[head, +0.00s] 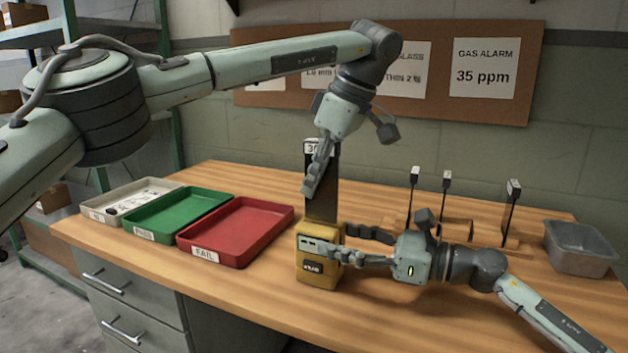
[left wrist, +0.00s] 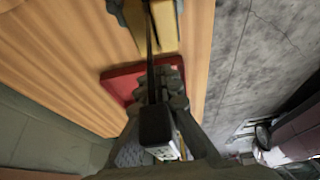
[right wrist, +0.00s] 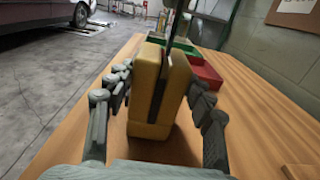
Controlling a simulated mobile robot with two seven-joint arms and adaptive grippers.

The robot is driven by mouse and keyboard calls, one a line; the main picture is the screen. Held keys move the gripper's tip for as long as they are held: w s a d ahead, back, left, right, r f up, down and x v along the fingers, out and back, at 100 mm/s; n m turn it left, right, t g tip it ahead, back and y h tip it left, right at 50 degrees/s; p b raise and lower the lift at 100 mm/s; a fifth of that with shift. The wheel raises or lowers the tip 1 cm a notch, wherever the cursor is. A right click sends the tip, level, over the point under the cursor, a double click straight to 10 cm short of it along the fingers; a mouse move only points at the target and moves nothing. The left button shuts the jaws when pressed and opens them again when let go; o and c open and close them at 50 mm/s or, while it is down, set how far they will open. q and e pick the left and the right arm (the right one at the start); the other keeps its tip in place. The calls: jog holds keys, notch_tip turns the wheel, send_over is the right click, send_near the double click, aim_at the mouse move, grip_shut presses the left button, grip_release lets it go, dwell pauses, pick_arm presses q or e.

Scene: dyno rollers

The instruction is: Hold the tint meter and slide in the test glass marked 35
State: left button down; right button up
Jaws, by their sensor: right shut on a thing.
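The yellow tint meter (head: 318,262) stands upright on the bench, with a dark slot down it in the right wrist view (right wrist: 160,85). My right gripper (head: 338,246) is shut on the meter, one finger on each side. My left gripper (head: 314,178) is above the meter, its fingers close together on a dark test glass (head: 322,200). The glass is upright, its lower end at the meter's top; I cannot tell how deep it sits in the slot. Its white label begins with 3, the rest is partly hidden. The label cap also shows in the left wrist view (left wrist: 157,128).
Red FAIL (head: 240,232), green PASS (head: 178,215) and pale (head: 130,198) trays lie to the left. Several smaller capped glasses stand in a wooden rack (head: 456,228) at right. A metal bin (head: 580,248) is at the far right.

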aim_at(309, 218)
pick_arm(q)
jog(key=shift+f, duration=0.2)
jog(key=shift+f, duration=0.7)
jog(key=shift+f, duration=0.3)
jog(key=shift+f, duration=1.1)
jog(key=shift+f, duration=0.3)
dwell(0.3)
